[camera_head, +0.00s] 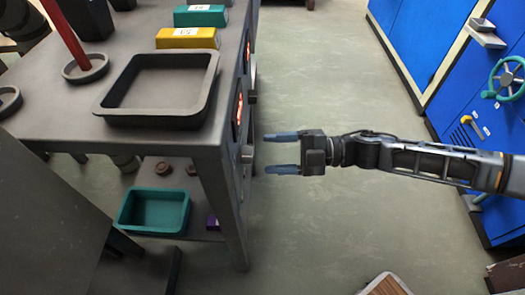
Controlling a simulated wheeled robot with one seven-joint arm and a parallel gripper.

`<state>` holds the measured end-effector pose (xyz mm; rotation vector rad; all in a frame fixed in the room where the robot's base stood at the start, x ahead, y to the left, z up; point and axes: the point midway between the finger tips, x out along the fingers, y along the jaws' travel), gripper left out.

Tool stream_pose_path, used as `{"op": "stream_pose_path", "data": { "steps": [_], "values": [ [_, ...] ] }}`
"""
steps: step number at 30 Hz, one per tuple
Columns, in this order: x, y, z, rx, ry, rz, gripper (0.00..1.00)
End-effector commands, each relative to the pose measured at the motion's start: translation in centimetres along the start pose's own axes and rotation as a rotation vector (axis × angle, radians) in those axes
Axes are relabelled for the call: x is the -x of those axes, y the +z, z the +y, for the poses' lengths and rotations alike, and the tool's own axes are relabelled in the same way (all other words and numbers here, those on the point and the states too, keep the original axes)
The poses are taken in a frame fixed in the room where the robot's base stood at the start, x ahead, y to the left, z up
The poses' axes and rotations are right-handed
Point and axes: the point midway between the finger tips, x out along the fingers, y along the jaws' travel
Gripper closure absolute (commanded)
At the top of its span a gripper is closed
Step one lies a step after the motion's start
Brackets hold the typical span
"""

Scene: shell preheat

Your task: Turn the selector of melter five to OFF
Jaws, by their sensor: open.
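No selector can be clearly made out, and no label reading melter five is legible. The grey bench (215,140) on the left has glowing red-orange panels (238,107) on its right side, seen at a steep angle. A small pale part (247,155) sticks out below the nearer panel, too small to identify. My gripper (268,153) reaches in from the right and points left at this side of the bench. Its two blue-grey fingers are apart with nothing between them. The fingertips are close to the pale part; whether they touch it I cannot tell.
A grey tray (113,108), yellow block (187,39) and green block (200,16) are on the bench top. A teal tray (122,215) sits on the lower shelf. Blue cabinets (465,85) with a green handwheel (508,78) stand at right. The floor between is mostly clear.

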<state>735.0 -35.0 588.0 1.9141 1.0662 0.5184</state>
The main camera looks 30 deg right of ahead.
Motion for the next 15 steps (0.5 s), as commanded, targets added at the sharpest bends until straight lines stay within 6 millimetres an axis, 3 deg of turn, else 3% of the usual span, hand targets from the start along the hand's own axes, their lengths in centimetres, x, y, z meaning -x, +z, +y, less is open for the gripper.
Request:
{"op": "stream_pose_path", "data": {
  "steps": [6,15],
  "values": [
    [3.0,0.0,0.1,0.000,0.000,-0.001,0.32],
    [3.7,0.0,-0.1,-0.001,0.000,0.001,0.32]
  ]
}}
